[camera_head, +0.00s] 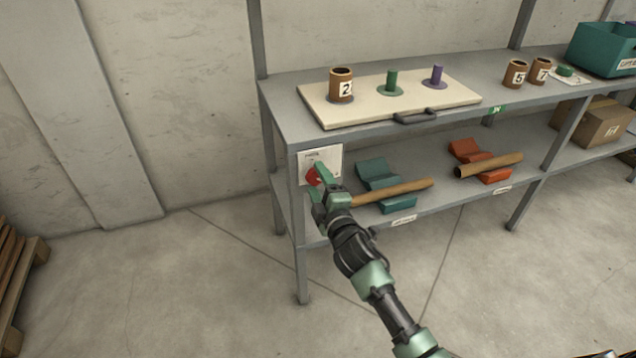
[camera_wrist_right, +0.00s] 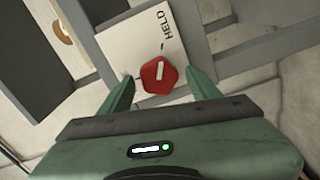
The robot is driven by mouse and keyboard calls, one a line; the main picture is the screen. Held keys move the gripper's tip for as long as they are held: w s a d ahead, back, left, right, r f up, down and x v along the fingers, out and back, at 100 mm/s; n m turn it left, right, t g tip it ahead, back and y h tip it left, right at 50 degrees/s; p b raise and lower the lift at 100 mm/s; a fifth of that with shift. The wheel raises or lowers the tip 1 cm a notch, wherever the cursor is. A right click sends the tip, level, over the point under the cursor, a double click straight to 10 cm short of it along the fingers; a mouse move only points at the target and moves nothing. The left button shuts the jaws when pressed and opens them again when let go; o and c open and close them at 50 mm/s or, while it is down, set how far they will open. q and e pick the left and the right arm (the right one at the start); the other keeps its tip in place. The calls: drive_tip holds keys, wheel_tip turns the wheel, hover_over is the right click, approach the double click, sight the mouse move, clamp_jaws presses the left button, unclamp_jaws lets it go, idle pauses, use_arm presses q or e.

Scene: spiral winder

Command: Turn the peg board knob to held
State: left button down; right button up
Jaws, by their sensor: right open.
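The red knob (camera_head: 312,176) sits on a white plate (camera_head: 330,156) fixed at the front left of the shelf, below the peg board (camera_head: 450,95). In the right wrist view the knob (camera_wrist_right: 158,76) is five-sided with a white pointer mark, and the plate (camera_wrist_right: 130,45) carries the word HELD. The mark points roughly up toward the tick beside HELD. My right gripper (camera_wrist_right: 160,88) is open, with one finger on each side of the knob; I cannot tell whether either touches it. In the head view my right gripper (camera_head: 322,180) partly covers the knob. My left gripper is out of view.
The peg board holds a brown spool marked 2, a green peg and a purple peg. On the lower shelf, brown tubes lie on a teal cradle (camera_head: 376,172) and an orange cradle (camera_head: 468,150). A teal bin (camera_head: 600,45) stands at the right. The floor in front is clear.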

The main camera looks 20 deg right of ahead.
drive_tip(key=shift+s, duration=0.2)
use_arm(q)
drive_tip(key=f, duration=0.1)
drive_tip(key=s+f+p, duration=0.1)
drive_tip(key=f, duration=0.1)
use_arm(e)
drive_tip(key=s, duration=0.7)
drive_tip(key=shift+s+d, duration=0.15)
drive_tip(key=shift+s, duration=0.05)
